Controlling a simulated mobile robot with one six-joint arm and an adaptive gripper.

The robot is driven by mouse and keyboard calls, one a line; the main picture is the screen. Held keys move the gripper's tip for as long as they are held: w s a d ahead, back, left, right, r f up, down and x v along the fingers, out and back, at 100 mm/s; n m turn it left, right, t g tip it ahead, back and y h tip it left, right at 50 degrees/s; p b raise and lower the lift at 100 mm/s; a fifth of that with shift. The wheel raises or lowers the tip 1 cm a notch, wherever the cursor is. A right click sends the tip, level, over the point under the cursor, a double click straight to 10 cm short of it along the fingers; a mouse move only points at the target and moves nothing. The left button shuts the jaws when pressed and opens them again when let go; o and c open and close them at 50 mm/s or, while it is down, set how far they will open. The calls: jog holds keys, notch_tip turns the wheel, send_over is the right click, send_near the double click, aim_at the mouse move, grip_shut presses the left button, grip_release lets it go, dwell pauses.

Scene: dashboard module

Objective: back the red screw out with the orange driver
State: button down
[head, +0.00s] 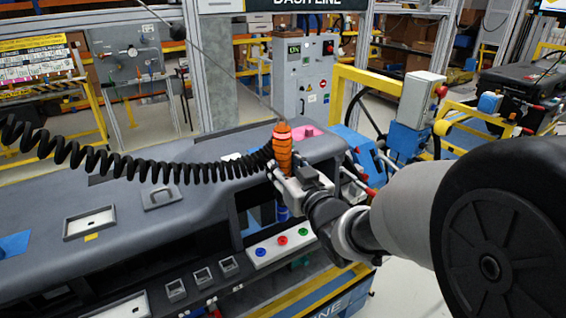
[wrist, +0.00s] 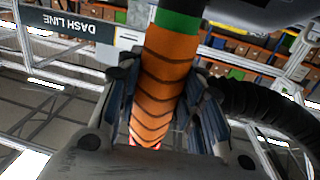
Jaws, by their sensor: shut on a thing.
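The orange driver (head: 283,150) stands roughly upright in my gripper (head: 290,178), which is shut around its ribbed grip. In the wrist view the driver (wrist: 168,75) runs between both fingers of my gripper (wrist: 165,110), with a green band at one end. A black coiled cord reaches the driver from the left. The red screw (head: 282,240) shows as a red round spot on a pale strip (head: 265,252), between a blue one and a green one. The driver is above the strip and apart from the screw.
The grey dashboard (head: 120,210) fills the left, with a pale framed recess (head: 90,222) and small square sockets below. A pink patch (head: 308,131) lies near its right end. The coiled cord (head: 130,165) hangs across the dashboard. A yellow rail and blue box stand behind my arm.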

jog(key=shift+w+f+b, duration=0.1)
jog(key=shift+f+b, duration=3.25)
jog(key=shift+b, duration=0.1)
jog(key=shift+d+f+b, duration=0.1)
jog(key=shift+f+b, duration=0.85)
jog(key=shift+b, duration=0.35)
dwell(0.3)
jog(key=shift+r, duration=0.1)
jog(key=shift+r+p, duration=0.55)
jog(key=shift+r, duration=0.1)
jog(key=shift+r+p, duration=1.3)
jog(key=shift+r, duration=1.15)
jog(key=shift+f, duration=0.1)
